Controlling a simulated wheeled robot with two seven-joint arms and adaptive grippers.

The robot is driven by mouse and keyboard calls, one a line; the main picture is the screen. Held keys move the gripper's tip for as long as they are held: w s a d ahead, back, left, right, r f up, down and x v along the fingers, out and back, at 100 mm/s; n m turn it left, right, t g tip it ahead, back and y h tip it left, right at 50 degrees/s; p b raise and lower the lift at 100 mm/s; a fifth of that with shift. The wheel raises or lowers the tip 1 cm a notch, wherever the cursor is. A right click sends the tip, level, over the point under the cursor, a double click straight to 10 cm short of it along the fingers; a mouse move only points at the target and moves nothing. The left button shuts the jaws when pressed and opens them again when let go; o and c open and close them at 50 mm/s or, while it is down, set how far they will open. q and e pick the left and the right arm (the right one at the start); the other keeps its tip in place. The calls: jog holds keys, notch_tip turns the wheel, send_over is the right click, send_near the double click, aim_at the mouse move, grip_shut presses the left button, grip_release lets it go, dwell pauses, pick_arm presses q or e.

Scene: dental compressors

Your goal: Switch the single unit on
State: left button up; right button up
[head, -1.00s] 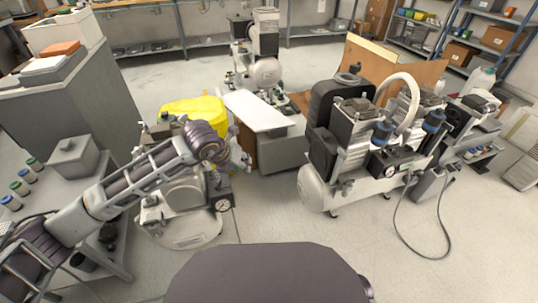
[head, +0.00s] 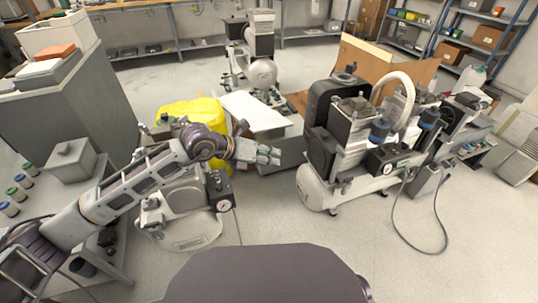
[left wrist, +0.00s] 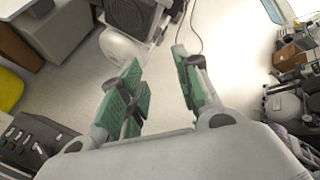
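A single compressor unit (head: 185,205) stands on the floor at centre left, partly hidden under my left arm. Its dark box with a round gauge (head: 224,203) faces forward on its right side. My left gripper (head: 276,156) is to the upper right of that box, apart from it, pointing right towards the twin-motor compressor (head: 350,150). In the left wrist view its green-padded fingers (left wrist: 157,60) are spread with nothing between them. A dark box with knobs (left wrist: 35,142) shows at lower left there. The switch position cannot be made out. My right gripper is not in view.
A yellow cover (head: 195,112) lies behind the single unit. A grey box with a white sheet (head: 254,111) is behind my gripper. Another compressor (head: 262,72) stands at the back. A black cable (head: 443,235) loops on the floor at right. The front floor is open.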

pick_arm(q)
jog(key=shift+s+d+r+h, duration=0.2)
jog(key=shift+d+r, duration=0.05)
jog(key=shift+r, duration=0.2)
jog(key=shift+s+d+r+h, duration=0.15)
jog(key=shift+d+r+h, duration=0.1)
jog(key=shift+r, duration=0.15)
